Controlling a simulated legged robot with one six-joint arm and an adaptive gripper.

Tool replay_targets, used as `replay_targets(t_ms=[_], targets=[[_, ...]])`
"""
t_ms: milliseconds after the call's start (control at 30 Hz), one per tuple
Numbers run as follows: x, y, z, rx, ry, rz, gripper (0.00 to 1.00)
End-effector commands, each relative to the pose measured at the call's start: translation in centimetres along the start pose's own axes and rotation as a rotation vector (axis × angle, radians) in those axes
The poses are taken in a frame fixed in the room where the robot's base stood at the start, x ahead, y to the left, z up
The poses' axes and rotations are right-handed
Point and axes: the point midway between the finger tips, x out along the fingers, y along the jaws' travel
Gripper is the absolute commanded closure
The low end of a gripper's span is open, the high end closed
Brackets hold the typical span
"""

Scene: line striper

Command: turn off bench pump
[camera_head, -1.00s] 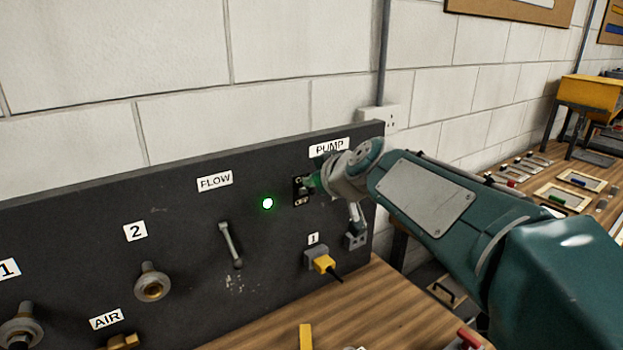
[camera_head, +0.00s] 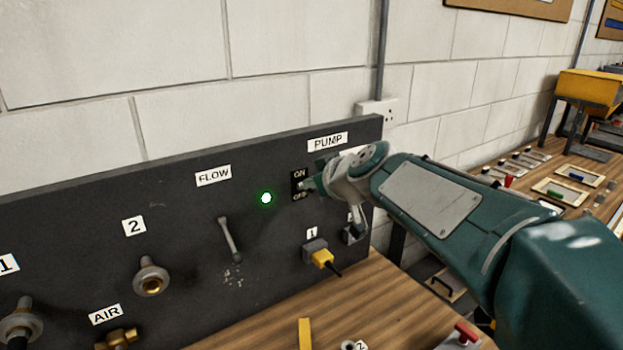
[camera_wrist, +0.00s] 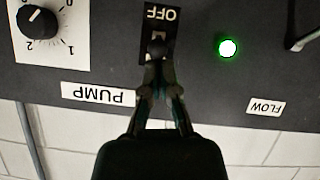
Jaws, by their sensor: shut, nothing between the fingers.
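The pump switch has a black plate with ON at the top and OFF at the bottom (camera_head: 299,175), under the PUMP label (camera_head: 327,141) on the dark panel. The wrist view is upside down and shows the plate's OFF end (camera_wrist: 160,14); my fingers cover the ON end. My gripper (camera_head: 309,185) is shut and empty, its tips at the switch. In the wrist view the fingertips (camera_wrist: 156,58) meet a dark rounded toggle (camera_wrist: 157,47); I cannot tell contact or which way it is thrown. The green lamp (camera_head: 266,198) beside it is lit.
The FLOW lever (camera_head: 230,240) is left of the switch. A yellow plug (camera_head: 322,258) sits in socket 1 below. A knob (camera_wrist: 38,21) shows in the wrist view. Valves (camera_head: 151,281) are further left. A wooden bench (camera_head: 365,300) lies below, with a red-handled item (camera_head: 466,332).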

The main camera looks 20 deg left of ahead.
Motion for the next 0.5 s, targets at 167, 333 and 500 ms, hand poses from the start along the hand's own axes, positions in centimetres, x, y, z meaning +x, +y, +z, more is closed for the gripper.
replay_targets(t_ms=[167,333,500], targets=[[0.0,-0.2,1.0,0.002,-0.002,-0.001,1.00],[0.1,-0.4,2.0,0.002,-0.001,0.000,1.00],[0.2,-0.5,2.5,0.000,0.000,0.000,1.00]])
